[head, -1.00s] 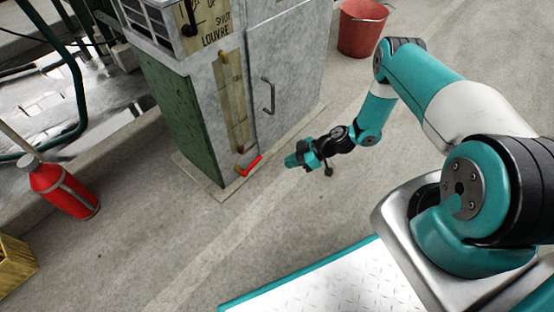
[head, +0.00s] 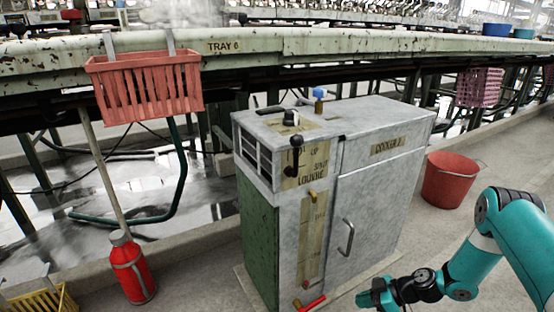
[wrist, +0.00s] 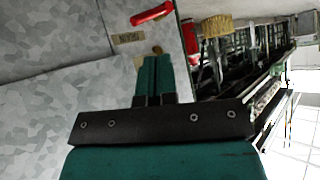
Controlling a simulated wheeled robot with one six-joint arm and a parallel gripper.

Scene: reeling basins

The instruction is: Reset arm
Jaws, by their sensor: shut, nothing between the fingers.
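My gripper (head: 366,299) shows at the lower right of the head view, in front of the grey cooker cabinet (head: 372,190) and near its base. In the wrist view my gripper (wrist: 154,62) has its two teal fingers together, with nothing between them. The red lever (head: 312,303) at the cabinet's lower front lies to the left of my gripper, apart from it. The red lever also shows in the wrist view (wrist: 152,13), beyond the fingertips. My teal arm comes in from the right edge of the head view.
The cabinet has a black louvre handle (head: 292,160) and a door handle (head: 346,237). A red bucket (head: 450,182) stands right of it. A red extinguisher-like bottle (head: 132,268) stands left. A red basket (head: 145,88) hangs from the tray edge (head: 330,42). Floor between cabinet and bucket is clear.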

